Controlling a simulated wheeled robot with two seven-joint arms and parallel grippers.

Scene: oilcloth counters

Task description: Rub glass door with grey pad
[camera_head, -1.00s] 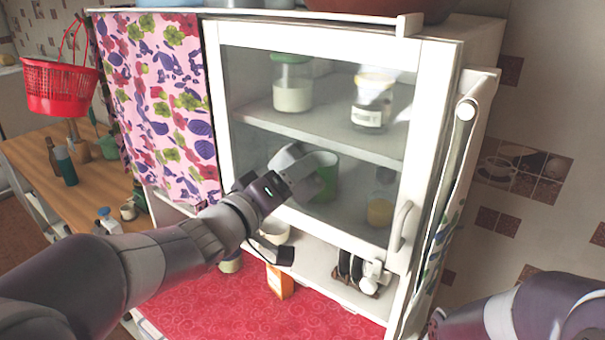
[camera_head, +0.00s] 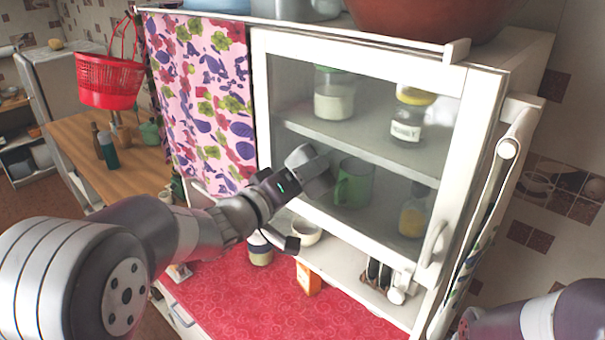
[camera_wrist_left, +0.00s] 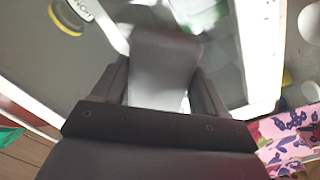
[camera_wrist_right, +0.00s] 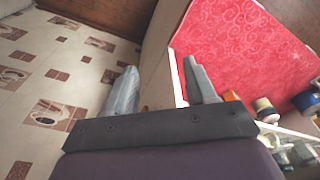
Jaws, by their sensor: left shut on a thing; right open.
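The glass door (camera_head: 370,103) with its white frame closes the upper cabinet in the head view. My left gripper (camera_head: 300,176) is in front of the lower left part of the glass. It is shut on the grey pad (camera_head: 310,166), which also fills the middle of the left wrist view (camera_wrist_left: 165,65). The pad is at or very near the glass; I cannot tell whether it touches. The door handle (camera_head: 432,244) is at the lower right of the frame. My right gripper (camera_wrist_right: 155,90) is open and empty in the right wrist view, above the floor and counter edge.
Behind the glass stand jars (camera_head: 333,95) and a green mug (camera_head: 353,184). A flowered curtain (camera_head: 205,100) hangs left of the door. Below are a bowl (camera_head: 305,232), an orange box (camera_head: 308,280) and a red counter (camera_head: 245,305). A red basket (camera_head: 108,82) is at far left.

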